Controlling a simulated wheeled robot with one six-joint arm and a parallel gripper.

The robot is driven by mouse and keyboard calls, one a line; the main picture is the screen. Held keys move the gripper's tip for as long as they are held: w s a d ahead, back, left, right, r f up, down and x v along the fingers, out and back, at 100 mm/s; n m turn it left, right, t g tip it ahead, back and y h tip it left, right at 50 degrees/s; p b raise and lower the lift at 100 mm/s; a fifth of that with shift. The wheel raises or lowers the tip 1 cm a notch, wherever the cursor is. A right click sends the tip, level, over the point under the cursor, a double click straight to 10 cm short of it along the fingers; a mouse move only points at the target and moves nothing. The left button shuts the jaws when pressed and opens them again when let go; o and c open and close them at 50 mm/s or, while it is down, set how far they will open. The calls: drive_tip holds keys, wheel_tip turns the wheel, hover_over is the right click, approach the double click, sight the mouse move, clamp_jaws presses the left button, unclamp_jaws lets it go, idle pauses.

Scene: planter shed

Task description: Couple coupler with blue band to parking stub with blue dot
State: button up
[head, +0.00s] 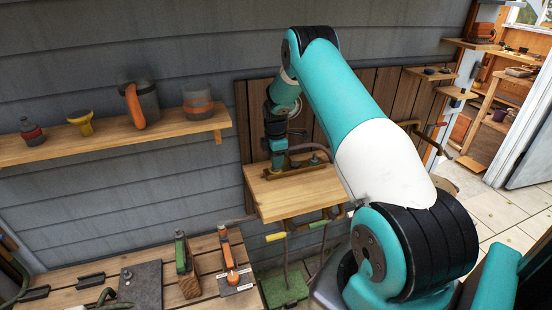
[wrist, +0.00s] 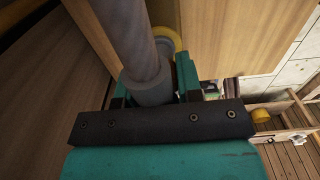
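My gripper (head: 278,150) is at the wooden panel, low over a small wooden shelf (head: 298,192). In the wrist view, a grey cylindrical coupler (wrist: 150,82) with a thick grey hose (wrist: 126,30) sits between the fingers of my gripper (wrist: 152,95), which look shut on it. A yellow ring (wrist: 166,38) shows just beyond the coupler. No blue band shows on the held part; my gripper hides some of it. I cannot make out a stub with a blue dot in either view.
Hoses with a yellow end (head: 275,237) and a green end (head: 320,223) hang under the small shelf. A wall shelf (head: 120,138) at left holds pots and a mug. A slatted bench (head: 70,280) with tools stands lower left. Tiled floor is open at right.

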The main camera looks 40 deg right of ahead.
drive_tip(key=shift+a+r+p, duration=0.1)
drive_tip(key=shift+r+p, duration=0.15)
drive_tip(key=shift+p, duration=0.25)
idle(0.9)
drive_tip(key=shift+r, duration=0.3)
drive_tip(key=shift+r+p, duration=0.3)
drive_tip(key=shift+r, duration=0.05)
drive_tip(key=shift+r+p, duration=1.55)
drive_tip(key=shift+r, duration=0.95)
idle(0.4)
